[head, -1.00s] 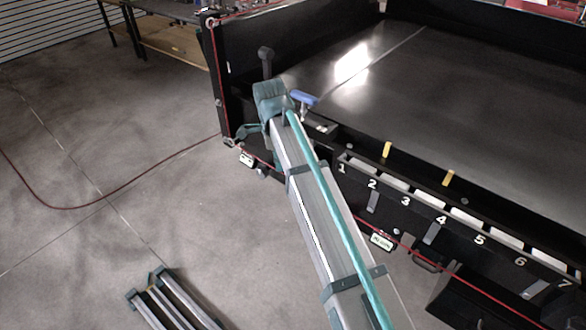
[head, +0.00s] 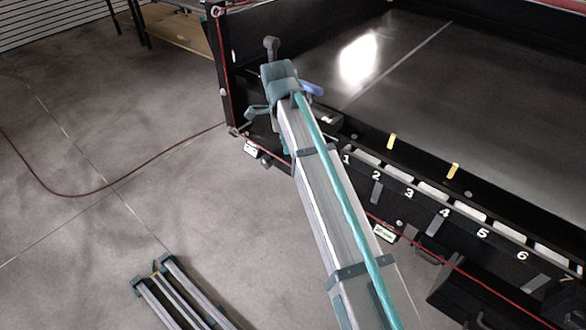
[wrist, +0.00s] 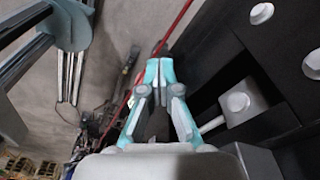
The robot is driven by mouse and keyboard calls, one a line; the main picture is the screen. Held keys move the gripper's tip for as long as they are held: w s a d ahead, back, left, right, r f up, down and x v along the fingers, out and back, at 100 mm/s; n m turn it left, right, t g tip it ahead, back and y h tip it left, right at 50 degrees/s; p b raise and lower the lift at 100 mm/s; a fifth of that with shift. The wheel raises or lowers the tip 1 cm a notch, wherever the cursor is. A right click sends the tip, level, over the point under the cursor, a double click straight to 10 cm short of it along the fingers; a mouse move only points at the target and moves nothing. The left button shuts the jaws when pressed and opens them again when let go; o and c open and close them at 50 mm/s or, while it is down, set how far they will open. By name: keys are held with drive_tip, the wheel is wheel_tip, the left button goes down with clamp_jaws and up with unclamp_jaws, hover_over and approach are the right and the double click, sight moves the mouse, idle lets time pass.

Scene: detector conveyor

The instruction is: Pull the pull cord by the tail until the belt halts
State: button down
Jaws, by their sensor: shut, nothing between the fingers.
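The red pull cord (head: 410,243) runs along the front of the black conveyor frame and up its left corner post. A dark red tail (head: 100,190) leaves that corner in a loose curve over the floor to the left. My gripper (head: 248,114) is beside the left corner post, a little above the cord's lower corner. In the wrist view my gripper's teal fingertips (wrist: 159,62) are together and empty. The red cord (wrist: 178,22) passes behind them in that view; I cannot tell whether they touch it. The belt (head: 440,90) is dark and bare.
A numbered row of white slots (head: 433,189) lines the conveyor's front edge. A blue handle (head: 312,89) is close behind my arm's end. A grey rail frame (head: 180,295) lies at the lower left. The floor between is open.

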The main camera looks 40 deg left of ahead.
sight(291, 166)
drive_tip(key=shift+w+d+f+b, duration=0.1)
drive_tip(key=shift+f+b, duration=0.55)
drive_tip(key=shift+f, duration=0.75)
drive_tip(key=shift+w+d+f+b, duration=0.1)
drive_tip(key=shift+f+b, duration=0.55)
drive_tip(key=shift+f, duration=0.7)
wheel_tip(291, 166, down, 8)
drive_tip(key=b, duration=0.2)
drive_tip(key=shift+b, duration=0.4)
drive_tip(key=shift+s, duration=0.15)
drive_tip(key=a, duration=0.1)
drive_tip(key=s+a+r, duration=0.1)
drive_tip(key=shift+s+a+p, duration=0.15)
drive_tip(key=shift+a+p, duration=0.25)
drive_tip(key=shift+r, duration=0.15)
